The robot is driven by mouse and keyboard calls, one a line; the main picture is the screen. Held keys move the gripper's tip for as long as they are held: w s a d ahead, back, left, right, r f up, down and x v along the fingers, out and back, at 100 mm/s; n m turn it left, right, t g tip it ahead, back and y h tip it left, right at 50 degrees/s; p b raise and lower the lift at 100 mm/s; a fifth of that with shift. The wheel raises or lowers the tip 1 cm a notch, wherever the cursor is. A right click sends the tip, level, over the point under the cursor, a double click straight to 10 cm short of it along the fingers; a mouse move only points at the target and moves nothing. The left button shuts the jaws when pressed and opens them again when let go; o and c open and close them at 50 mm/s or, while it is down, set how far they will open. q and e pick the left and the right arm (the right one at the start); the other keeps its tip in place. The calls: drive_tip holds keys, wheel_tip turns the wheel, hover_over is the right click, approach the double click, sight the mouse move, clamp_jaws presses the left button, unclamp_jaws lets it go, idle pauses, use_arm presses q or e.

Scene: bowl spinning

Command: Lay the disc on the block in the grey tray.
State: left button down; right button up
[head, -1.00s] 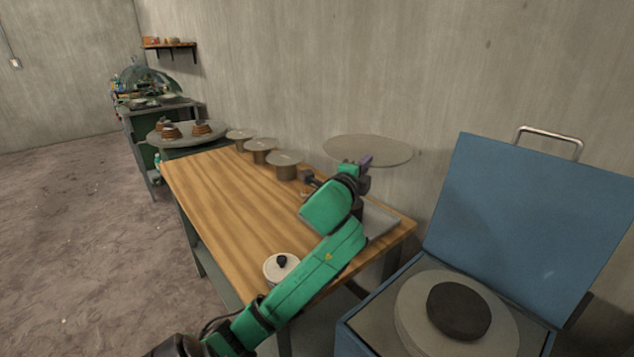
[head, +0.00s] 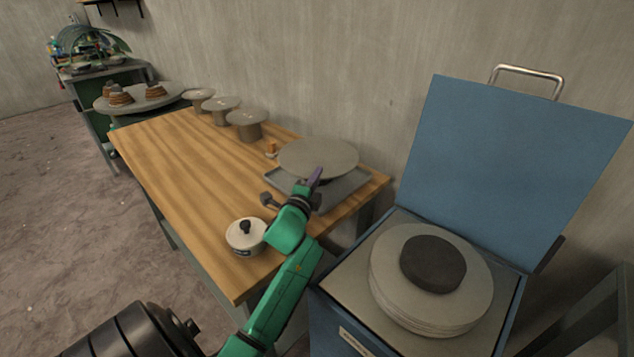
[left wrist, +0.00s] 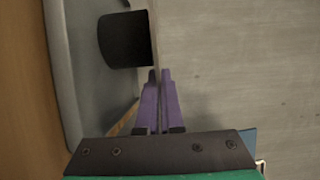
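The disc (head: 318,157) is a thin, flat, pale grey round plate, held about level over the grey tray (head: 352,198) on the wooden table. My left gripper (head: 317,174) is shut on its near edge. In the left wrist view the purple fingers (left wrist: 158,75) pinch the disc (left wrist: 154,40), seen edge-on as a thin strip. The dark block (left wrist: 124,40) stands in the tray (left wrist: 68,95), right against or very close to the disc's underside; I cannot tell if they touch. The disc hides the block in the head view. My right gripper is out of view.
A white lidded pot (head: 245,236) stands near the table's front edge. Several grey round stands (head: 246,125) line the back. An open blue case (head: 515,165) with stacked discs (head: 440,310) and a dark pad is at right. The wall is close behind the tray.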

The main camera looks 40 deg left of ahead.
use_arm(q)
drive_tip(key=shift+f, duration=0.4)
drive_tip(key=shift+w, duration=0.1)
drive_tip(key=shift+f, duration=0.1)
drive_tip(key=c, duration=1.1)
unclamp_jaws()
drive_tip(key=shift+o, duration=0.2)
